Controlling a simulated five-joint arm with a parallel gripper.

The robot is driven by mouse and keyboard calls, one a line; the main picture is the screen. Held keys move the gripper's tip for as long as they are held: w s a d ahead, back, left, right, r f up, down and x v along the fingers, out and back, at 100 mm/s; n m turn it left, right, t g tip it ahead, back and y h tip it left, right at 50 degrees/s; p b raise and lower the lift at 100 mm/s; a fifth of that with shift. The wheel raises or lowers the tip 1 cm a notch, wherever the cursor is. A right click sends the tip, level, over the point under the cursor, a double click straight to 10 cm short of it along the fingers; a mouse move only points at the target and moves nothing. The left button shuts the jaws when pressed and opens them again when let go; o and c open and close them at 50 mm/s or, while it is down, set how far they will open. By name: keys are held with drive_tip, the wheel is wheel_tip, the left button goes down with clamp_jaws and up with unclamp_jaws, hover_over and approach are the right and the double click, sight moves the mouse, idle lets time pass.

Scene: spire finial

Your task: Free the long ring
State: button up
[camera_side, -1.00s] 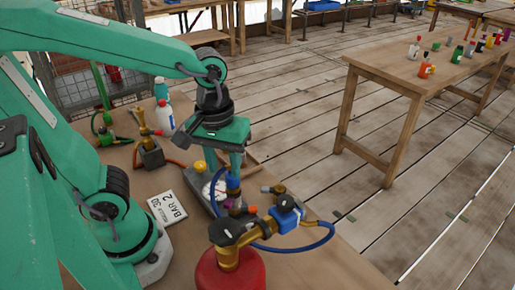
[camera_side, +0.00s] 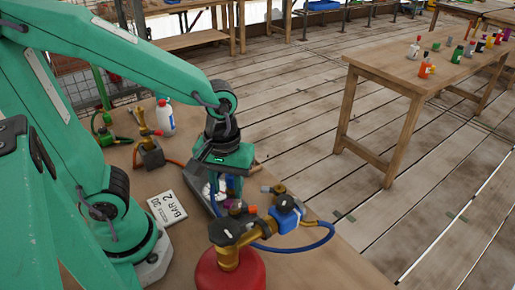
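I cannot make out a long ring or a spire finial in the side view. My gripper (camera_side: 226,180) points down over the bench (camera_side: 325,272), behind the brass valve (camera_side: 229,256) on a red cylinder (camera_side: 232,275). Its fingers are mostly hidden by its own body, so I cannot tell how far apart they are. A grey device with a pale face (camera_side: 219,189) sits just under it, largely covered. A blue fitting with a dark knob (camera_side: 287,215) joins the brass valve, and a blue hose (camera_side: 318,245) curves beside it.
A brass valve on a dark block (camera_side: 150,153) and a white bottle (camera_side: 165,120) stand behind. A wooden table (camera_side: 395,75) with several small bottles is farther right, across open floor.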

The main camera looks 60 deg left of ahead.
sight(228, 201)
drive_tip(key=shift+f, duration=1.5)
clamp_jaws()
